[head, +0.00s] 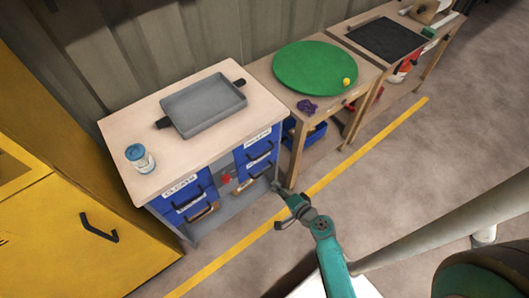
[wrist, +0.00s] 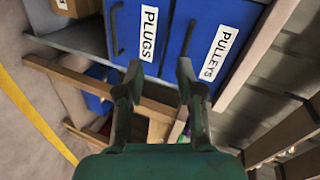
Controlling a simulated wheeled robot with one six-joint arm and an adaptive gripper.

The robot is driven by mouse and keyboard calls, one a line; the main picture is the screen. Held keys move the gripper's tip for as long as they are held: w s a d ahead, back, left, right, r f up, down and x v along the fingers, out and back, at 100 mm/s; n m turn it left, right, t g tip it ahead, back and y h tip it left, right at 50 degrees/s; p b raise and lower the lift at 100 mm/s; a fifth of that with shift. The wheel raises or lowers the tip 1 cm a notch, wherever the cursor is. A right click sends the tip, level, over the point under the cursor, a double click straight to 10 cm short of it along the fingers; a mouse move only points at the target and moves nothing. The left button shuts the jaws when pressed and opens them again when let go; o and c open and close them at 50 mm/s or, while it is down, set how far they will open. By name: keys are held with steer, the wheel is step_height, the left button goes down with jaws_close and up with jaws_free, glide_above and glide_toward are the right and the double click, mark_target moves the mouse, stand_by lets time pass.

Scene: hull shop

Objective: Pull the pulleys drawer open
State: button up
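The pulleys drawer (wrist: 228,25) is blue with a white PULLEYS label and a dark bar handle (wrist: 188,38). In the head view it appears to be the upper right drawer (head: 257,148) of the cabinet, and it looks shut. The plugs drawer (wrist: 135,20) lies beside it in the wrist view. My gripper (wrist: 159,75) is open and empty, its fingers pointing toward the drawer fronts. The right finger is close to the pulleys handle in the picture, but I see no contact. In the head view my gripper (head: 279,205) is in front of the cabinet's right side.
The cabinet top (head: 215,140) holds a grey tray (head: 203,105) and a blue-lidded jar (head: 139,158). A wooden table (head: 367,75) with a round green mat (head: 316,68) stands to the right. A yellow cabinet (head: 70,240) is at left. The floor in front is clear.

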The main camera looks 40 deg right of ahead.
steer(key=m+t, duration=0.2)
glide_toward(264, 152)
steer(key=w, duration=0.3)
steer(key=w+f, duration=0.1)
steer(key=w, duration=0.2)
steer(key=w+f, duration=0.1)
steer(key=w, duration=0.3)
steer(key=shift+d+f, duration=0.15)
steer(key=shift+d, duration=0.1)
jaws_close()
